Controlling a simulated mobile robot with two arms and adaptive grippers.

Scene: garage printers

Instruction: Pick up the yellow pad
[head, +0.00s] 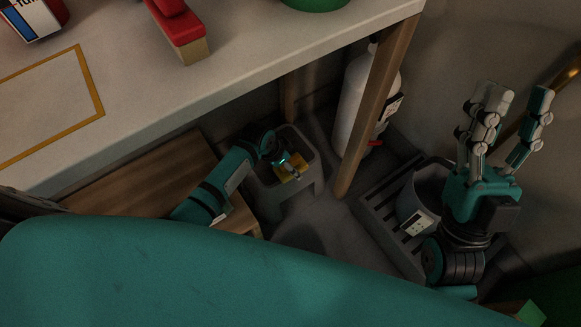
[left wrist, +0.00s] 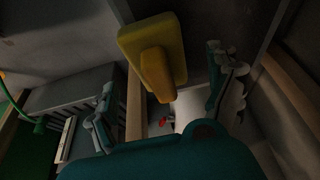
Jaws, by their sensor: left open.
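The yellow pad (head: 291,177) lies in a small grey open container (head: 312,165) under the table in the head view. In the left wrist view the yellow pad (left wrist: 177,38) is at top centre, with a narrower yellow block-shaped part sticking out from it. My left gripper (head: 284,161) reaches under the table to the pad and partly hides it. In the left wrist view, the left gripper's (left wrist: 163,95) fingers are spread wide to either side, with nothing between them gripped. My right gripper (head: 516,98) is raised at the right, fingers apart and empty, far from the pad.
The table top (head: 230,85) overhangs my left arm, and its wooden leg (head: 373,115) stands right of the container. A white cylinder (head: 351,105) stands behind the leg. A grey bucket (head: 421,195) sits on a slatted base below my right gripper. A wooden board (head: 150,180) lies left.

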